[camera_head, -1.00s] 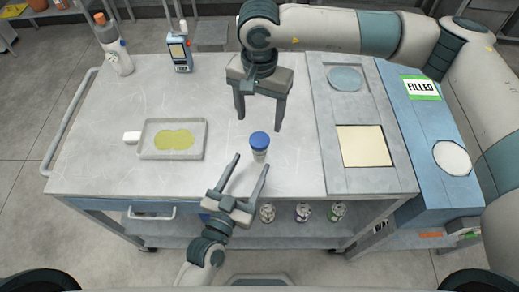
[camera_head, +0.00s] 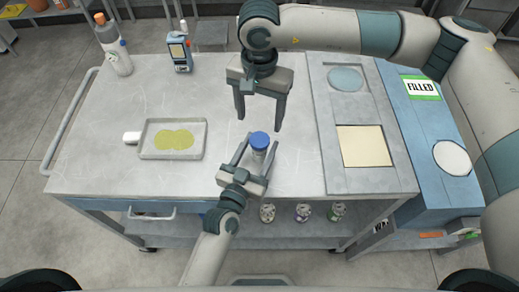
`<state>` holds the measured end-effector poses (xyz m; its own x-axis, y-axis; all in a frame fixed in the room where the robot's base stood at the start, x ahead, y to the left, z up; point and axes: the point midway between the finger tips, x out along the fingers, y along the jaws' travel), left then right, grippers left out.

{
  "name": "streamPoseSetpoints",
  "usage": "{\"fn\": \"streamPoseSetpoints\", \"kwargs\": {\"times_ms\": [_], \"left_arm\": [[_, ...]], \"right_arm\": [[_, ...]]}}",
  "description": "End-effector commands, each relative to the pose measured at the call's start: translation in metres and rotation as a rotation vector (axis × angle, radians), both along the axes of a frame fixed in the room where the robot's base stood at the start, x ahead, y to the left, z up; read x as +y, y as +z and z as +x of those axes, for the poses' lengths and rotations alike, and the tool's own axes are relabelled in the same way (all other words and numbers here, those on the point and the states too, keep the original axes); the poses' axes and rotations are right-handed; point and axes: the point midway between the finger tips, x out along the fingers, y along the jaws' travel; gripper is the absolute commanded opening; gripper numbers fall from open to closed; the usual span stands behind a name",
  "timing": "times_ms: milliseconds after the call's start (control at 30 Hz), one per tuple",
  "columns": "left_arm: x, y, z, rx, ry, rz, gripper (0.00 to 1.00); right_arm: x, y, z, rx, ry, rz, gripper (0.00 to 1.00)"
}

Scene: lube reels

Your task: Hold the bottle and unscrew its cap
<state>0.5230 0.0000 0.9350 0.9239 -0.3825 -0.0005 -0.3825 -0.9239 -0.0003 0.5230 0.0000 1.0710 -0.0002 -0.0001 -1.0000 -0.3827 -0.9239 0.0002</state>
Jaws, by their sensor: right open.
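A small clear bottle (camera_head: 258,155) with a blue cap (camera_head: 260,139) stands upright on the grey worktop. My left gripper (camera_head: 258,148) reaches in from the near side with its fingers on either side of the bottle. Its fingers look spread, with a gap to the bottle. The lower part of the bottle is partly hidden by this gripper. My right gripper (camera_head: 259,122) is open and points down just behind the bottle and above the worktop, with nothing between its fingers.
A grey tray (camera_head: 146,152) with a yellow-green patch lies at left, beside a small white block (camera_head: 132,138). A spray bottle (camera_head: 115,52) and a blue device (camera_head: 180,53) stand at the back left. At right are a grey recessed panel (camera_head: 343,105) and a blue stand with a FILLED sign (camera_head: 421,87).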

Motion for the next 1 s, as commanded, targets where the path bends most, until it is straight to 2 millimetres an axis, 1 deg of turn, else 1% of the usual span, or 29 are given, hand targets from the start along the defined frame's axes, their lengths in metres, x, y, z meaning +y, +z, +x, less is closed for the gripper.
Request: {"fn": "streamPoseSetpoints", "kwargs": {"times_ms": [33,67,100,200,433,567,767,1000], "left_arm": [[0.0000,0.0000,-0.0001,0.000,0.000,0.000,0.39],[0.0002,0.0000,-0.0001,0.000,0.000,0.000,0.32],[0.0002,0.0000,-0.0001,0.000,0.000,0.000,0.22],[0.0002,-0.0001,-0.0001,0.000,0.000,0.000,0.00],[0.0002,-0.0001,-0.0002,0.000,0.000,0.000,0.00],[0.0002,-0.0001,-0.0002,0.000,0.000,0.000,0.00],[0.0002,-0.0001,-0.0002,0.000,0.000,0.000,0.00],[0.0002,-0.0001,-0.0002,0.000,0.000,0.000,0.00]], "right_arm": [[0.0000,0.0000,0.0000,0.000,0.000,0.000,0.65],[0.0000,0.0000,0.0000,0.000,0.000,0.000,0.65],[0.0000,0.0000,0.0000,0.000,0.000,0.000,0.65],[0.0000,0.0000,0.0000,0.000,0.000,0.000,0.65],[0.0001,0.0000,-0.0001,0.000,-0.023,0.000,0.65],[0.0003,-0.0001,-0.0001,0.000,-0.089,0.000,0.65],[0.0007,-0.0002,-0.0003,0.000,-0.294,0.001,0.65],[0.0009,0.0001,-0.0003,0.000,-0.653,0.000,0.65]]}}
